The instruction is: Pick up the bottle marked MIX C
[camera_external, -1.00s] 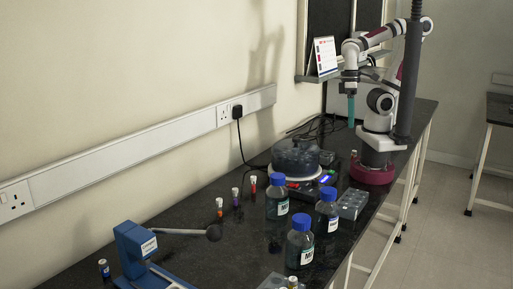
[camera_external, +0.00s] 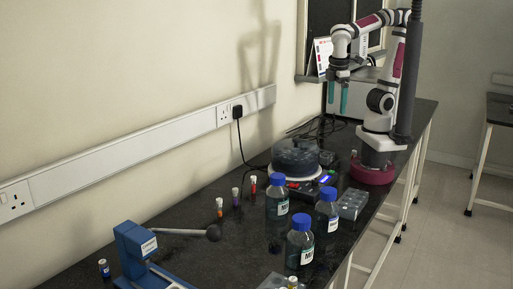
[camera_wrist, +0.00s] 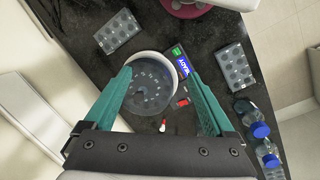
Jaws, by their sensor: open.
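Three blue-capped bottles with white labels stand upright on the dark bench: a back left bottle (camera_external: 277,204), a right bottle (camera_external: 327,219) and a front bottle (camera_external: 300,250). Their labels begin with an M, but the last letter is too small to read, so I cannot tell which is MIX C. In the wrist view, blue-capped bottles (camera_wrist: 260,130) show at the lower right, outside my fingers. My gripper (camera_external: 337,110) has teal fingers, open and empty, high above the back of the bench, well away from the bottles. The fingers also show in the wrist view (camera_wrist: 158,75).
A round dark-lidded device (camera_external: 296,156) with a lit display (camera_external: 326,180) stands behind the bottles. A grey well block (camera_external: 352,203) is right of them. Several small vials (camera_external: 236,197) stand left. A blue press (camera_external: 135,250) with a lever is at front left.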

